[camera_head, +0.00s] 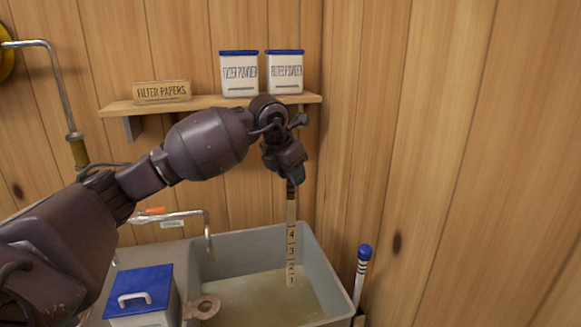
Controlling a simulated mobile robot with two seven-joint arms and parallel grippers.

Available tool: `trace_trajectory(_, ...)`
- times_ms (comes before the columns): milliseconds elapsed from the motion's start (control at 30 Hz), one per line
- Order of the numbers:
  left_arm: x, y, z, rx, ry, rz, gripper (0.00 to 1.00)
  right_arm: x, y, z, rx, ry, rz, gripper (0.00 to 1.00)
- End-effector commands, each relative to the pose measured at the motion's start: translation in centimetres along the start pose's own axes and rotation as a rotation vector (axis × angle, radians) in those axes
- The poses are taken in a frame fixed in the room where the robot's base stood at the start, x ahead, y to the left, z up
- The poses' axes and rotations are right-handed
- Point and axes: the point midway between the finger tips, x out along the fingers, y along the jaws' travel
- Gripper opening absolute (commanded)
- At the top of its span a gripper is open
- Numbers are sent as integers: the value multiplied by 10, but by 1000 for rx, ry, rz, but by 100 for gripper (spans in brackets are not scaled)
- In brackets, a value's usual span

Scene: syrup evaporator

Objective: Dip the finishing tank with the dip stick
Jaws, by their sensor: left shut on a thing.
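My left gripper (289,177) is shut on the top of the dip stick (291,227), a pale wooden stick with dark bands near the top and numbers on its face. It hangs about upright over the grey finishing tank (242,240), inside the far right part of its rim. The numbers 4, 3, 2 and 1 show from top to bottom. The stick's lower end is at or just above the cloudy yellowish liquid (255,302); I cannot tell whether it touches. My right gripper is not in view.
A blue-lidded box (140,290) stands left of the tank. A tap (190,214) reaches over the tank's far left side. A blue-topped striped rod (361,270) stands right of the tank, near the wall. A shelf (205,102) holds filter papers (162,91) and two white canisters (239,75).

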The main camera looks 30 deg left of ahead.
Motion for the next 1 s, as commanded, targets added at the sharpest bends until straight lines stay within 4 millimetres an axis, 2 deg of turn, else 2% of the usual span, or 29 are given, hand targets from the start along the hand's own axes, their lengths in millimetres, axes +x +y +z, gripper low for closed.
trace_trajectory(33,9,0,-4,0,-1,1,0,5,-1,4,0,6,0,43)
trace_trajectory(467,55,1,-22,-1,1,1,0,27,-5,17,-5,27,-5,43)
trace_trajectory(1000,110,1,-45,0,2,1,0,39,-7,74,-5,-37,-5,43)
